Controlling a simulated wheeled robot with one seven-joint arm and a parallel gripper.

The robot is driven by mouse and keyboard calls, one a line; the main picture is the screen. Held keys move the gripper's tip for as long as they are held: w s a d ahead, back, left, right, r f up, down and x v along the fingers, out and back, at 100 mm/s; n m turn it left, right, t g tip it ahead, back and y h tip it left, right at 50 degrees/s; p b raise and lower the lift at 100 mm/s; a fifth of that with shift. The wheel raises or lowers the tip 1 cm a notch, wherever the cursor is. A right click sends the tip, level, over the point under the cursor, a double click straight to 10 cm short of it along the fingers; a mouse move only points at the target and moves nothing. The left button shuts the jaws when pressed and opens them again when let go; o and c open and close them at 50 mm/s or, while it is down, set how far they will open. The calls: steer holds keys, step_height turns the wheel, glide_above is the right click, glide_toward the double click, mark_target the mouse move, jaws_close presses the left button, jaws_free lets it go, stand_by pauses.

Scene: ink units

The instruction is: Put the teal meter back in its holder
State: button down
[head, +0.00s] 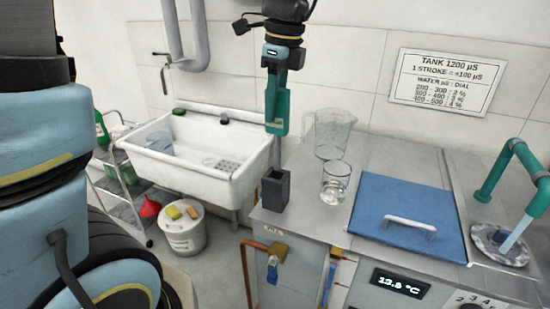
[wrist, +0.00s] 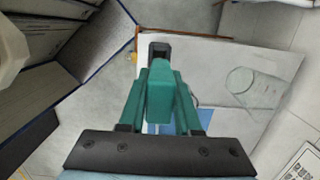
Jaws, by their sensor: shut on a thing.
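My gripper (head: 277,118) is shut on the teal meter (wrist: 160,98), which sits between the two teal fingers in the wrist view. In the head view meter and fingers are close in colour and hard to tell apart. The holder (head: 275,190), a dark grey upright box with an open top, stands at the left end of the grey counter. My gripper and the meter are above it, with a visible gap in the head view. In the wrist view the holder (wrist: 160,48) shows just past the meter's end, partly hidden by it.
A clear beaker (head: 335,182) and a larger clear jug (head: 330,135) stand right of the holder on the counter (head: 300,222). A blue lid (head: 405,212) with a white handle lies farther right. A white sink (head: 215,125) is to the left, across a gap.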

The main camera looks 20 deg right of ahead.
mark_target(275, 169)
step_height(275, 169, down, 11)
steer(key=shift+p, duration=0.55)
steer(key=shift+f, duration=0.1)
steer(key=c, duration=0.6)
jaws_free()
steer(key=r, duration=0.4)
steer(key=r+b, duration=0.1)
steer(key=r, duration=0.3)
steer(key=s+d+r, duration=0.1)
steer(key=r, duration=0.3)
steer(key=a+f+n, duration=0.4)
steer(key=a+n, duration=0.4)
steer(key=w+a+f+n, duration=0.1)
steer(key=a+f+n, duration=0.3)
steer(key=a+n, duration=0.5)
steer(key=w+a+f+n+h, duration=0.1)
steer(key=a+f+n, duration=0.3)
steer(key=a+n, duration=0.4)
steer(key=shift+a+f+n+t, duration=0.3)
steer(key=shift+a+f, duration=0.05)
steer(key=shift+a, duration=0.2)
